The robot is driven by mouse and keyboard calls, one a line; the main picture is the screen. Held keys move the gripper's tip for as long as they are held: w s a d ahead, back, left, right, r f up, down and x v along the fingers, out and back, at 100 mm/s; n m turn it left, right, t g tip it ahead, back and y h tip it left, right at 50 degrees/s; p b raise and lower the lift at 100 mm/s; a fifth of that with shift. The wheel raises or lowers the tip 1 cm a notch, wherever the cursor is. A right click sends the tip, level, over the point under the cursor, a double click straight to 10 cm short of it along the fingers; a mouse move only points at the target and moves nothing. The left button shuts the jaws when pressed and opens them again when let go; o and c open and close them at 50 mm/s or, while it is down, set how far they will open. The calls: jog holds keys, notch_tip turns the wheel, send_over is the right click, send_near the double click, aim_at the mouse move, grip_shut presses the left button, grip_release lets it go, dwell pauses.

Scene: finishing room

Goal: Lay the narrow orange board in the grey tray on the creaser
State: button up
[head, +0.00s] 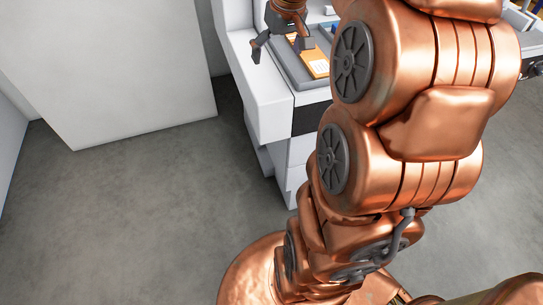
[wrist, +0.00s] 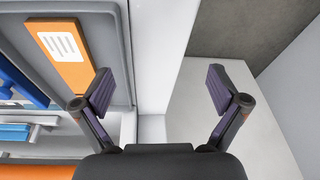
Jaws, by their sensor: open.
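The narrow orange board (head: 317,63) with a white label lies in the grey tray (head: 289,69) on the white creaser (head: 262,95). In the wrist view the orange board (wrist: 63,55) lies flat inside the raised rim of the grey tray (wrist: 118,45), at the upper left. My gripper (wrist: 161,90) is open and empty, its fingers spread wide. In the head view my gripper (head: 280,46) is above the tray's left side, partly covering the board's far end. In the wrist view the board is left of the left finger, apart from the grip.
A blue part (wrist: 22,82) and a light blue piece (wrist: 14,131) show at the wrist view's left edge. A white panel (head: 110,70) stands left of the creaser. Grey floor (head: 150,200) is clear in front. My arm hides much of the creaser's right.

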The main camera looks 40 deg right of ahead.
jog(key=s+a+f+n+g, duration=0.1)
jog(key=s+a+f, duration=0.2)
jog(key=s+a, duration=0.4)
jog(key=s+a+f+n+g, duration=0.15)
jog(key=s+a, duration=0.25)
jog(key=a, duration=0.4)
jog(key=s+a+f+g, duration=0.1)
jog(key=s+a+f, duration=0.1)
jog(key=s, duration=0.4)
jog(key=s+a+f+g, duration=0.1)
jog(key=s+a+f, duration=0.2)
jog(key=s, duration=0.4)
jog(key=shift+f, duration=0.45)
jog(key=shift+r, duration=0.1)
notch_tip(320, 180, up, 8)
jog(key=p, duration=0.8)
jog(key=shift+r, duration=0.1)
